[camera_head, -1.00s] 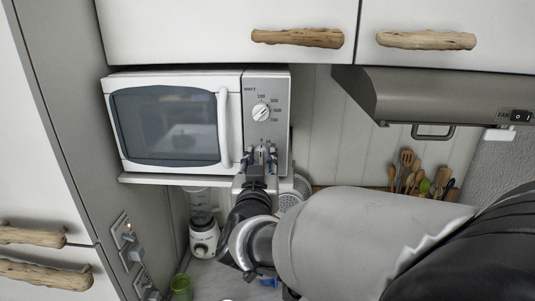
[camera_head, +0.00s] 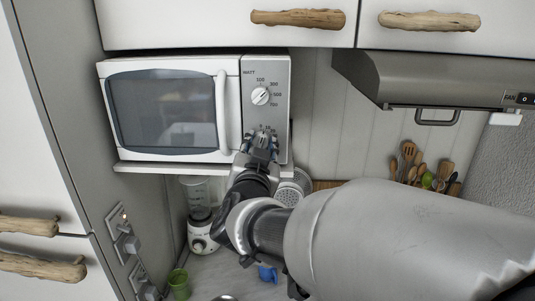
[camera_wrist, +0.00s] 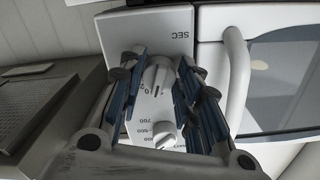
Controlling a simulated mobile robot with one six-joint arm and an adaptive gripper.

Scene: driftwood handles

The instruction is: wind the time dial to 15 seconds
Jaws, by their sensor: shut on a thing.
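The white microwave (camera_head: 165,110) has a grey control panel with two round knobs. The upper watt dial (camera_head: 260,96) shows clear in the head view, and also in the wrist view (camera_wrist: 165,133), which is upside down. The lower knob, the time dial (camera_wrist: 158,76), sits by the "SEC" print, with its pointer ridge along the picture's up-down line, slightly tilted. My gripper (camera_head: 261,138) is at the lower part of the panel, its fingers shut on the time dial from both sides. The fingers hide most of its scale, so I cannot read the setting.
The microwave door handle (camera_wrist: 238,78) stands out close beside my fingers. Upper cabinets with driftwood handles (camera_head: 298,19) and a range hood (camera_head: 430,85) are above and to the right. A blender (camera_head: 200,230) stands below the microwave shelf.

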